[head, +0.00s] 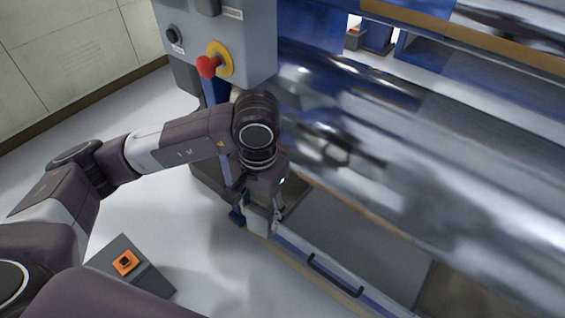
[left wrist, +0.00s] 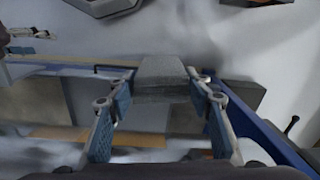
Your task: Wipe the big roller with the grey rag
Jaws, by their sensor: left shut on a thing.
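The big roller (head: 430,185) is a shiny metal cylinder running across the right half of the head view, with blurred reflections on it. My left gripper (head: 261,213) points down at the left end of the machine, in front of the roller and below its upper surface. It is shut on the grey rag (head: 258,221), a small block-like grey piece. In the left wrist view the rag (left wrist: 163,78) sits between the two fingers of the left gripper (left wrist: 164,88). The rag looks apart from the roller. My right gripper is in neither view.
A grey control box with a red knob (head: 207,66) stands behind my left arm. A drawer-like front with a black handle (head: 335,276) lies below the roller.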

